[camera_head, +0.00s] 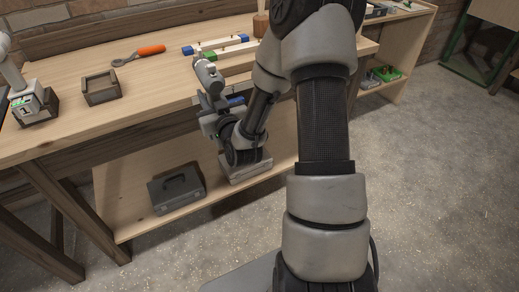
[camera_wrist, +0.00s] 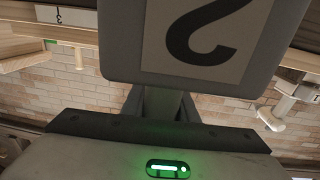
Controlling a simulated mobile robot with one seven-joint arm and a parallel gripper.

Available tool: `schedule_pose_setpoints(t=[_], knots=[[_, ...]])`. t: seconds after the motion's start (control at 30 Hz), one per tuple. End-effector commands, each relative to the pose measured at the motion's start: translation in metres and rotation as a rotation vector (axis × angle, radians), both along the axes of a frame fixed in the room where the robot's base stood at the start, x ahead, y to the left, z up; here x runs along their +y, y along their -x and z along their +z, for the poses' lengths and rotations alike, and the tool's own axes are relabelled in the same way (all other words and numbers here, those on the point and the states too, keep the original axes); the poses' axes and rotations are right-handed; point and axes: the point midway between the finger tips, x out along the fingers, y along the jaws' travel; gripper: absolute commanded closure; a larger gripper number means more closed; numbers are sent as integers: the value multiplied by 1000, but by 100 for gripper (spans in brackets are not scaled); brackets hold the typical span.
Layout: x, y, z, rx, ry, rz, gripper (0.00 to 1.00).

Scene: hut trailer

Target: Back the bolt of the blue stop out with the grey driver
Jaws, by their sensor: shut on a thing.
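My gripper (camera_head: 214,112) is in front of the bench's front edge and shut on a grey driver (camera_head: 207,76), whose rounded head points up. In the wrist view the driver's grey base block (camera_wrist: 120,60), with a "2" label, fills the upper middle. Its stem is between my fingers (camera_wrist: 160,105). A pale bar with blue end pieces (camera_head: 215,44) lies towards the back of the bench, behind the driver. I take its blue part for the blue stop; its bolt is too small to make out. The driver's tip touches nothing that I can see.
A second grey driver with a "1" label (camera_head: 26,102) stands at the far left. Next to it is an empty wooden cradle (camera_head: 101,88). A dark case (camera_head: 177,190) sits on the lower shelf.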

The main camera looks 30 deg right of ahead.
Motion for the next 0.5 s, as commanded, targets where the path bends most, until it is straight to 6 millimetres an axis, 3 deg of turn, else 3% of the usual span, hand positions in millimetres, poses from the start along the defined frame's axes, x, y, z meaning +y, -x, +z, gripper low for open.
schedule_pose_setpoints(t=[0.03, 0.23, 0.5], knots=[[-17, -1, -16, 1, 0, -10, 100], [-68, 9, -84, 1, 8, -9, 100], [-108, 50, -170, 4, 3, 21, 100]])
